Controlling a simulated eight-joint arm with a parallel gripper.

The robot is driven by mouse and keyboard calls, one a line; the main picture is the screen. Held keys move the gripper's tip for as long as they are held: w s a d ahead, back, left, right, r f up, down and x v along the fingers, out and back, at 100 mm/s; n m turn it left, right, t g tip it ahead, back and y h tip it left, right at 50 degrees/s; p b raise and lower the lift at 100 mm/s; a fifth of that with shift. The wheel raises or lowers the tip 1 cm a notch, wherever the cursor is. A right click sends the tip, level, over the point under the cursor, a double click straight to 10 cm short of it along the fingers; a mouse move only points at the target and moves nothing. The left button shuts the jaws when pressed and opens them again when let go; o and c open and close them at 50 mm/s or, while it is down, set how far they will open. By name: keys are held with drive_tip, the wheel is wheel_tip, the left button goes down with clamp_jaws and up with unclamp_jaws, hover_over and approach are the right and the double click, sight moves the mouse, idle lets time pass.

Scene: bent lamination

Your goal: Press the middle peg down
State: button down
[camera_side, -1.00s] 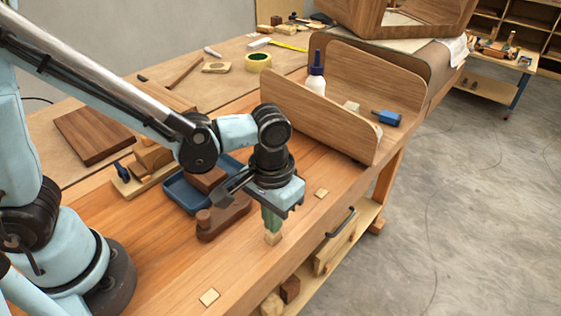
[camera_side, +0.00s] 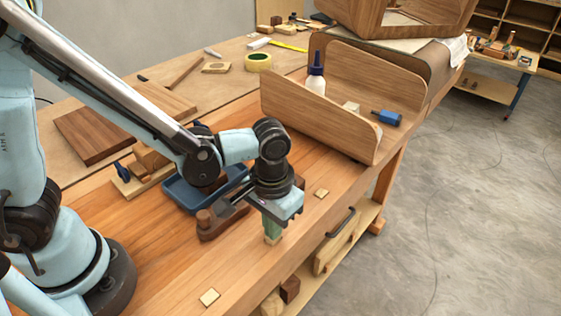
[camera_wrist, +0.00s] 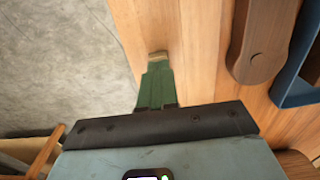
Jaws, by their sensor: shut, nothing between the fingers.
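Three pale square pegs sit in a row along the front of the wooden bench. The middle peg (camera_side: 272,240) is directly under my gripper (camera_side: 272,234), and only a short light part of it shows below the green fingertips. The fingers are shut with nothing between them and appear to rest on the peg's top. In the wrist view, the middle peg (camera_wrist: 158,56) shows just past the tips of the closed gripper (camera_wrist: 157,66). The far peg (camera_side: 321,193) and near peg (camera_side: 209,298) look low, close to the bench surface.
A brown wooden block with a knob (camera_side: 224,222) and a blue tray (camera_side: 180,192) lie left of my gripper. A curved wooden lamination (camera_side: 318,118) stands behind, with a glue bottle (camera_side: 316,82) in it. The bench front between the pegs is clear.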

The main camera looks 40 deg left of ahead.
drive_tip(key=shift+f, duration=0.7)
drive_tip(key=shift+r, duration=4.05)
drive_tip(key=a+r+t, duration=0.3)
drive_tip(key=a, duration=0.5)
drive_tip(key=a+r+t, duration=0.3)
drive_tip(key=a+t, duration=0.1)
drive_tip(key=a, duration=0.4)
drive_tip(key=shift+s, duration=0.25)
drive_tip(key=shift+a, duration=0.1)
